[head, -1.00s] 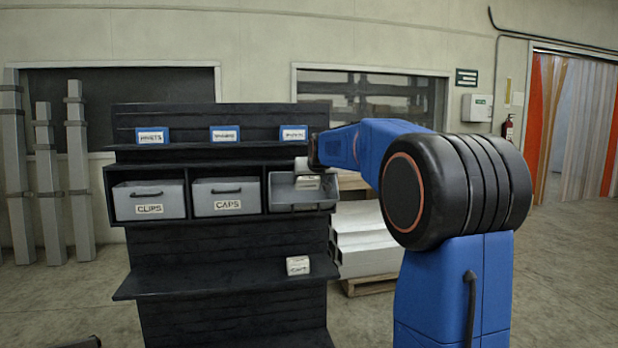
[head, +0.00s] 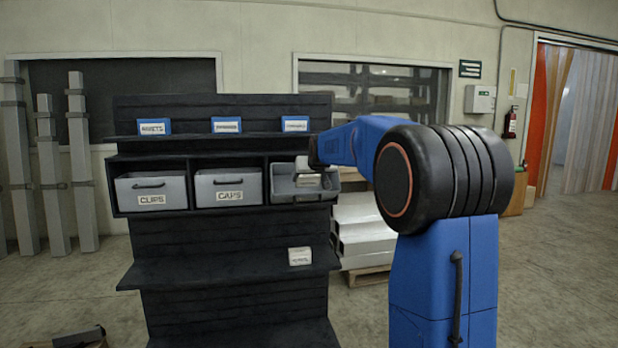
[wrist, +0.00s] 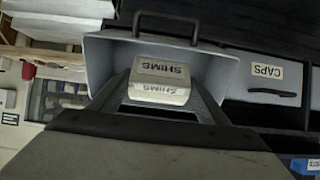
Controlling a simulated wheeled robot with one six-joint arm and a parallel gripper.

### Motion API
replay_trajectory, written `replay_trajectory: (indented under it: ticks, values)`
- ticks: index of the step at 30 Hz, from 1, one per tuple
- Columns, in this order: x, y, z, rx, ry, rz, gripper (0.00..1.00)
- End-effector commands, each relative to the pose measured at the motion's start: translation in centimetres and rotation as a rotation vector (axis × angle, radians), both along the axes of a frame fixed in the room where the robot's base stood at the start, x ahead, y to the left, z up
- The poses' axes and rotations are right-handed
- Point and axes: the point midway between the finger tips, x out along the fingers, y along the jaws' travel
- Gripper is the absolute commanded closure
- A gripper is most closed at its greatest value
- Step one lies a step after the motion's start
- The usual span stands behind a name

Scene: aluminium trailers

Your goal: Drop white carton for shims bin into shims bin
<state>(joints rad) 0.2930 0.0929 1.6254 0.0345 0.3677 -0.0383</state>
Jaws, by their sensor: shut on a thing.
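The white carton (wrist: 160,82) reads SHIMS in the wrist view, where it is upside down. My gripper (wrist: 165,95) is shut on it, with a finger on each side. The carton is over the open shims bin (wrist: 110,60), a grey pulled-out drawer with a dark handle. In the head view the shims bin (head: 286,183) is the right one of three on the shelf unit. My gripper (head: 308,178) is just above its opening there, with the carton partly showing below it. Whether the carton touches the bin floor I cannot tell.
The clips bin (head: 151,191) and caps bin (head: 229,188) are closed to the left. Several small blue-and-white boxes (head: 226,125) stand on the shelf above. Another white carton (head: 300,256) sits on the lower shelf (head: 220,268). Stacked metal profiles (head: 362,235) lie behind, right.

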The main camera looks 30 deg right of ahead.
Motion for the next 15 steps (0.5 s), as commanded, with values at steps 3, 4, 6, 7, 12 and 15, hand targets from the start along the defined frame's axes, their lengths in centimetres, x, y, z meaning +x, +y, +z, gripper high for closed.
replay_trajectory:
  ticks: [3,4,6,7,12,15]
  values:
    - [0.0,0.0,0.04,0.0,-0.001,0.0,0.25]
    - [0.0,0.0,0.04,0.0,0.0,0.0,0.18]
    - [-0.01,0.0,0.04,0.0,0.0,0.0,0.08]
    - [-0.01,0.0,0.04,0.0,0.0,0.0,0.08]
    - [-0.01,0.0,0.0,0.0,0.0,0.0,0.08]
    - [-0.12,0.03,0.08,0.0,0.0,0.0,0.08]
